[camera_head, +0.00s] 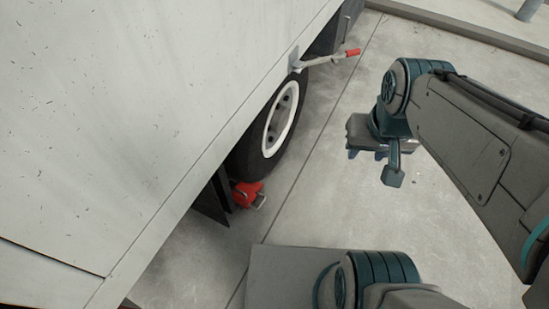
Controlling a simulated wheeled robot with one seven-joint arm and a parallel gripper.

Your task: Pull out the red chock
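The red chock (246,193) lies on the concrete at the foot of the truck's wheel (281,118), by the tyre's lower end. A small metal handle or loop (260,201) shows on its right side. Part of the chock is hidden under the tyre and the dark flap beside it. My gripper (367,153) is to the upper right of the chock, well apart from it over the bare ground. Its small bluish fingertips look spread apart, with nothing seen between them.
The white truck body (130,110) fills the left side and overhangs the wheel. A dark flap (212,198) hangs left of the chock. Open concrete (320,205) lies right of it. A kerb (470,30) runs behind.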

